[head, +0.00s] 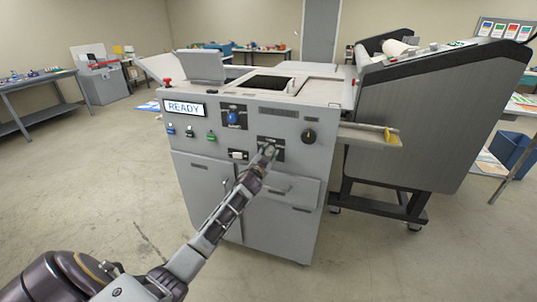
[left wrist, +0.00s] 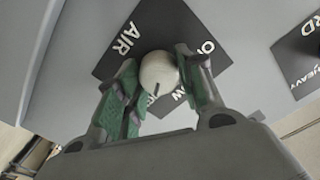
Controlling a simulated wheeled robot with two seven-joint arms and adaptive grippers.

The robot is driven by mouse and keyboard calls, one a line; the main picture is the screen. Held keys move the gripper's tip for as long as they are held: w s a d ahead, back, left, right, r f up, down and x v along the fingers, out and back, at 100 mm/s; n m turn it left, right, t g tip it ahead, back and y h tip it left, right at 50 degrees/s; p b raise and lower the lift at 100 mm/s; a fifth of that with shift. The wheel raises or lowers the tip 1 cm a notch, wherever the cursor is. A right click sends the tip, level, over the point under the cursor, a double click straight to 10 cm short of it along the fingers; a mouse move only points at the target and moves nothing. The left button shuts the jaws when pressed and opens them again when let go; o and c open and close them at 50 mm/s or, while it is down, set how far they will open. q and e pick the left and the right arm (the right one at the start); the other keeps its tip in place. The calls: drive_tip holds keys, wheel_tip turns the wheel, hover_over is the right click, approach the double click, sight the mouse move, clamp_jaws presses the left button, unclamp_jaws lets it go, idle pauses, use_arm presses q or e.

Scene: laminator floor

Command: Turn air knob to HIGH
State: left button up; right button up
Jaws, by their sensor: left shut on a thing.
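The air knob (left wrist: 158,72) is a round, cream-white knob with a short dark pointer line, on a black plate (left wrist: 112,45) lettered AIR. Parts of other labels show beside it, one ending in OW; HIGH cannot be read. My left gripper (left wrist: 160,85) has its green-padded fingers on either side of the knob and is shut on it. In the wrist view the pointer line faces the lower edge of the picture. In the head view my left gripper (head: 267,151) is at the panel plate and mostly hides the knob. My right gripper is not in view.
The grey machine (head: 205,190) carries a READY display (head: 184,108), a blue knob (head: 234,118), a black knob (head: 309,136) and several small switches. A side shelf (head: 370,137) juts out at right. A second plate (left wrist: 300,55) is beside the air plate. Floor at left is open.

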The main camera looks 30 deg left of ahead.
use_arm(q)
drive_tip(key=o, duration=1)
drive_tip(key=v, duration=1.2)
drive_tip(key=shift+d, duration=0.1)
idle(0.8)
